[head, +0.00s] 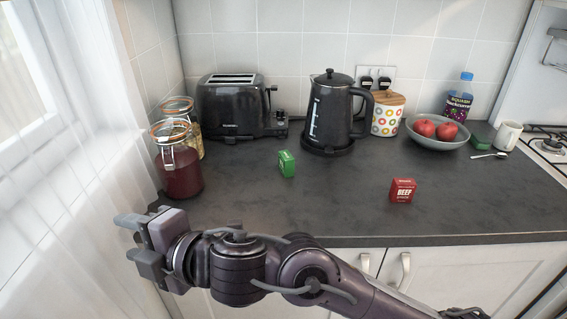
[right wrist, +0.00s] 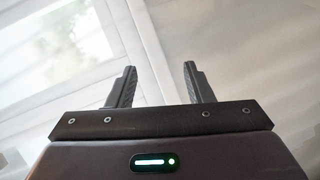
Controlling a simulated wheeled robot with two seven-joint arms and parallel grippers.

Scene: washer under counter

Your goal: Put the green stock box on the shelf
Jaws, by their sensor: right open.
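The green stock box (head: 287,164) stands upright on the dark counter, in front of the toaster and to the left of the kettle. My right gripper (head: 127,238) reaches across the front of the counter to the far left, pointing at the window side. It is open and empty, below and left of the green box and well apart from it. In the right wrist view its two fingers (right wrist: 158,85) are spread with only the bright window and pale curtain beyond. My left gripper is not in view. I see no shelf in these frames.
A red beef stock box (head: 402,191) stands on the counter (head: 330,215) to the right. Glass jars (head: 179,168) stand at the left, near my gripper. The toaster (head: 238,107), kettle (head: 332,112), patterned canister (head: 387,113) and fruit bowl (head: 437,142) line the back. The counter's middle front is clear.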

